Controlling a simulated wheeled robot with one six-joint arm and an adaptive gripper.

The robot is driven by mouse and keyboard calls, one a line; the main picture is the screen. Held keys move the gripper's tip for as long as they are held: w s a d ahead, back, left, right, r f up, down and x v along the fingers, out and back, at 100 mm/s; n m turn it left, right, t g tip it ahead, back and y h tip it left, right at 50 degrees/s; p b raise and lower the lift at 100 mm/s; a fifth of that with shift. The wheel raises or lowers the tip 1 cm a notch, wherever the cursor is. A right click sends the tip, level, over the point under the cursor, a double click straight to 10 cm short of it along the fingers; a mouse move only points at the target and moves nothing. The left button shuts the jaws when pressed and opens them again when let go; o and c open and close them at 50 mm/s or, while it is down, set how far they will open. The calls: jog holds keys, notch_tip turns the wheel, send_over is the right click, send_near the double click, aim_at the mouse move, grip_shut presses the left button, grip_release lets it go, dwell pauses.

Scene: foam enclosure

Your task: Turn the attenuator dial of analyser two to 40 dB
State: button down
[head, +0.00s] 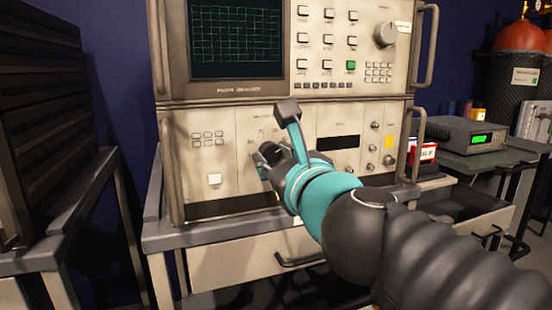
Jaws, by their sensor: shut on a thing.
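The analyser is a stacked beige instrument, with a dark green-grid screen (235,40) in the upper unit and a lower panel (228,170) of buttons and small knobs. My gripper (268,156) reaches in from the lower right and is against the middle of the lower panel. It is shut on the dial there. My fingers and wrist hide the dial and most of its scale, so I cannot read its setting. A large grey knob (386,34) on the upper unit stands clear of my gripper.
The instrument stands on a grey bench with a drawer (245,262). A dark slatted rack (45,120) is at the left. At the right are a grey box with a green display (478,139), a red-and-white box (424,154) and an orange-red rounded object (520,40). Metal handles project from the instrument's sides.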

dwell(0.4)
jog(key=c, duration=0.8)
grip_release()
jog(key=shift+o, duration=0.2)
jog(key=shift+s, duration=0.15)
jog(key=v, duration=1.1)
jog(key=shift+s+d, duration=0.2)
jog(key=shift+s, duration=0.15)
